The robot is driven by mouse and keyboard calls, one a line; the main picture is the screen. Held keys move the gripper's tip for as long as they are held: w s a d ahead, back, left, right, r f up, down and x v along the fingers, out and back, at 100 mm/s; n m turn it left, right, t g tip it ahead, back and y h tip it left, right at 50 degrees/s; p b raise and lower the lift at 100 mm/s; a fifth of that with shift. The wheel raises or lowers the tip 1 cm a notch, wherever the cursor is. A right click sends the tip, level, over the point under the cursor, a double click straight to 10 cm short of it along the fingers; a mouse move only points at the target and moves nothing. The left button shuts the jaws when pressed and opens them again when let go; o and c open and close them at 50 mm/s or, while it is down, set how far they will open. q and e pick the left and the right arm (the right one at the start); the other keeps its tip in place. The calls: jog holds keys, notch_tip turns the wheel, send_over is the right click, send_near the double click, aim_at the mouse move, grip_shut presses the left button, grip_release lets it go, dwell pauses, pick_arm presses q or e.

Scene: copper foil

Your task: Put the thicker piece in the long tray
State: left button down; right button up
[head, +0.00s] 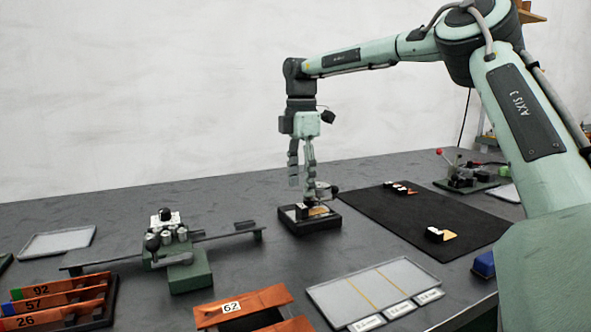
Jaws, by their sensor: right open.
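My right gripper (302,184) points down, open, with its fingertips just above a small black gauge stand (322,224). A small piece with a white and orange top (318,211) appears to lie on the stand, partly hidden by the gauge and fingers. On the black mat (385,225) lie a white-and-orange piece (441,235) at the front and a few similar ones (400,188) at the back. I cannot tell which is thicker. A grey tray with yellow dividers and labels (345,297) is at the front. My left gripper is out of view.
A green fixture with a long dark bar (185,275) stands left of the stand. An empty grey tray (57,242) lies far left. Orange holders (245,302) and a numbered rack (55,312) line the front. A green device (467,177) stands back right.

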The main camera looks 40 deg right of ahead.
aim_at(299, 206)
notch_tip(299, 206, down, 4)
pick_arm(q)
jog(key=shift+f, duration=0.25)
pick_arm(e)
jog(key=shift+f, duration=0.65)
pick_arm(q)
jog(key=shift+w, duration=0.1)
pick_arm(e)
jog(key=shift+c, duration=0.6)
jog(key=c, duration=1)
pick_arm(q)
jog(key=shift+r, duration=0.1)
pick_arm(e)
jog(key=shift+c, duration=0.2)
jog(key=shift+r, duration=0.1)
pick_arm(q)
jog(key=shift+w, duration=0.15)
pick_arm(e)
jog(key=shift+w+a, duration=0.15)
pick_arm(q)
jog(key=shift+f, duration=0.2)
pick_arm(e)
jog(key=shift+w+a, duration=0.15)
jog(key=shift+a, duration=0.45)
